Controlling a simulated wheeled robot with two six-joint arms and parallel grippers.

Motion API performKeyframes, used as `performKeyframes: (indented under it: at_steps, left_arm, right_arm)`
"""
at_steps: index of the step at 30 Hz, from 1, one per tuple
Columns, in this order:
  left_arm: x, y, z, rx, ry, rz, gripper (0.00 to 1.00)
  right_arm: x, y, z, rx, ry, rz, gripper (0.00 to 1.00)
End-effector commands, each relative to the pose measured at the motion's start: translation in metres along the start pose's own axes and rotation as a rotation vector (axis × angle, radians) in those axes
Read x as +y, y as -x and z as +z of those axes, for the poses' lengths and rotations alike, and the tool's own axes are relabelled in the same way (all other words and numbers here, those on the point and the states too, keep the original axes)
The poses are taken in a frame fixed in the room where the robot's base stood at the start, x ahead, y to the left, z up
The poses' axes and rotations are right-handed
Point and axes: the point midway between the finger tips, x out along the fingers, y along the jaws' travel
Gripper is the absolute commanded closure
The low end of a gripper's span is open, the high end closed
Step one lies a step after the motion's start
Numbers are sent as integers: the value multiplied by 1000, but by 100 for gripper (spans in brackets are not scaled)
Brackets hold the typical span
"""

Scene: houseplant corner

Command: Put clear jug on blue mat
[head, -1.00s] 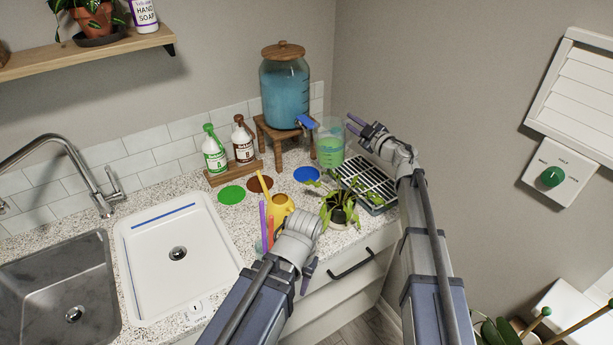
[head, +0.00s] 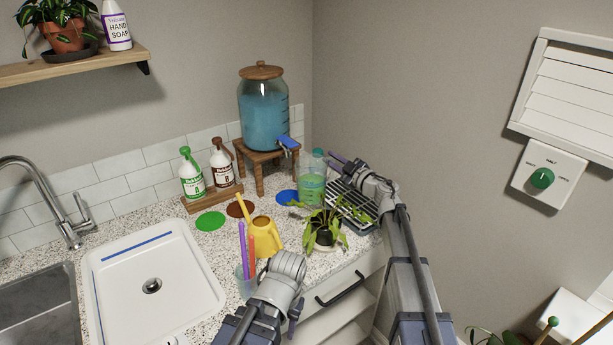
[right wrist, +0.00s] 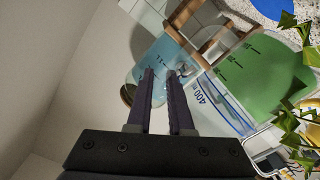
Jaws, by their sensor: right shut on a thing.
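The clear jug (head: 311,188) holds green liquid and stands beside the right edge of the blue mat (head: 286,197), overlapping that edge in the head view. Plant leaves cover its lower part, so I cannot tell whether it touches the counter. In the right wrist view the jug (right wrist: 262,80) shows its measure marks and green liquid. My right gripper (head: 338,160) is at the jug's right side, its fingers (right wrist: 167,82) shut on the jug's side or handle; the exact grip is unclear. My left gripper (head: 295,320) is low in front of the yellow watering can, its fingers mostly hidden.
A drinks dispenser (head: 263,112) with a blue tap stands on a wooden stand behind the mat. A potted plant (head: 323,232) and a dish rack (head: 357,208) crowd the jug's front and right. Green (head: 210,221) and brown (head: 240,208) mats lie to the left, bare.

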Motion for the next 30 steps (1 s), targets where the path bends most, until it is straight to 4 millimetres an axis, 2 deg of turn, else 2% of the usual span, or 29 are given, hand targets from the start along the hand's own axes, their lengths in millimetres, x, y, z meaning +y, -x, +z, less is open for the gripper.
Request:
performKeyframes:
  at_steps: [1, 13, 15, 22, 25, 30]
  left_arm:
    - [2, -18, -1, 0, 0, 0, 54]
    - [7, -77, -4, 0, -1, 0, 54]
    - [6, -68, -4, 0, -1, 0, 54]
    - [6, -68, -4, 0, -1, 0, 54]
    - [6, -68, -4, 0, -1, 0, 54]
    - [6, -68, -4, 0, -1, 0, 54]
  right_arm:
    - [-10, 0, 14, 1, -2, 1, 100]
    - [-45, 0, 63, 1, -2, 1, 100]
    - [-39, -20, 56, 2, -2, -1, 100]
    - [-38, -68, 56, 2, -2, -1, 100]
    - [-39, -78, 56, 1, -2, 0, 100]
    - [-40, -80, 55, 1, -2, 1, 100]
